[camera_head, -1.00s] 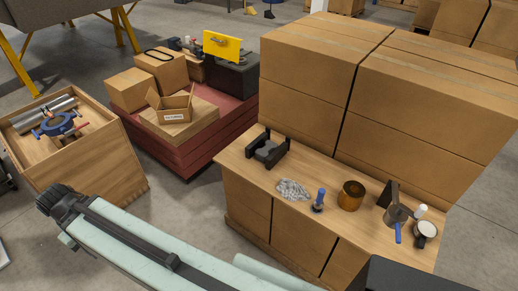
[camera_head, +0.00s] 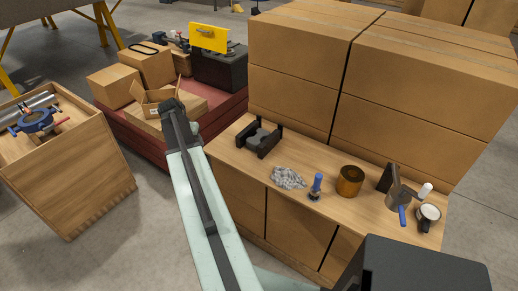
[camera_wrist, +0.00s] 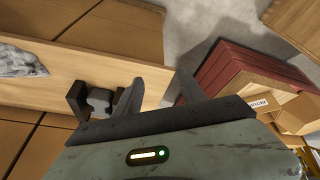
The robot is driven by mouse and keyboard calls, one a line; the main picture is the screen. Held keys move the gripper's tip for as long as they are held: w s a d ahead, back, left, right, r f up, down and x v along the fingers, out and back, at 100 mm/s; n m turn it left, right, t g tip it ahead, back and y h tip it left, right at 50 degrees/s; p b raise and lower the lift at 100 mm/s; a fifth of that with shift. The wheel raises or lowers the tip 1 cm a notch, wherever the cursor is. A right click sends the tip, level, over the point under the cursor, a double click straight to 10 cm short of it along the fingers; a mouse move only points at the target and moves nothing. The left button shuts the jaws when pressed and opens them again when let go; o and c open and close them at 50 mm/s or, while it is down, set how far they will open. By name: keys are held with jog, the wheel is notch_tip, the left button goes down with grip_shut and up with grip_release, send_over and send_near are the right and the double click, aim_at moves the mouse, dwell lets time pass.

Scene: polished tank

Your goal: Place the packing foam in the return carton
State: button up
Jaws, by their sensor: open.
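The likely packing foam is a dark grey piece with black upright ends (camera_head: 260,140), on the left end of the wooden worktop. It also shows in the wrist view (camera_wrist: 98,98), just left of the left finger. The open return carton (camera_head: 151,97) stands with flaps up on a flat box on the red pallet, partly hidden by my arm. In the wrist view its label side (camera_wrist: 259,103) is at the right. My gripper (camera_wrist: 158,88) is open and empty, apart from both, over the worktop's edge. Its fingers are not clear in the head view.
The worktop (camera_head: 232,148) also holds a crumpled grey heap (camera_head: 288,178), a blue-handled tool (camera_head: 316,187), an amber roll (camera_head: 350,181), a metal jug (camera_head: 399,198) and a mug (camera_head: 429,215). Tall stacked cartons (camera_head: 385,85) wall its back. A wooden crate (camera_head: 70,170) stands left.

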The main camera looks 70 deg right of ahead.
jog(key=s+d+f+m+b, duration=0.1)
jog(key=s+d+f+m, duration=0.15)
jog(key=s+d, duration=0.6)
jog(key=m+g+h+b, duration=0.1)
jog(key=m+g, duration=0.1)
jog(key=m, duration=0.2)
send_near(258, 136)
jog(key=shift+s+d+f+n, duration=0.15)
jog(key=shift+f+n, duration=0.1)
jog(key=shift+f, duration=0.2)
jog(key=shift+b+x, duration=1.25)
jog(key=b+x, duration=0.4)
jog(key=x, duration=0.1)
jog(key=shift+f+b, duration=0.25)
jog(key=shift+b, duration=0.15)
jog(key=shift+r, duration=0.2)
grip_shut()
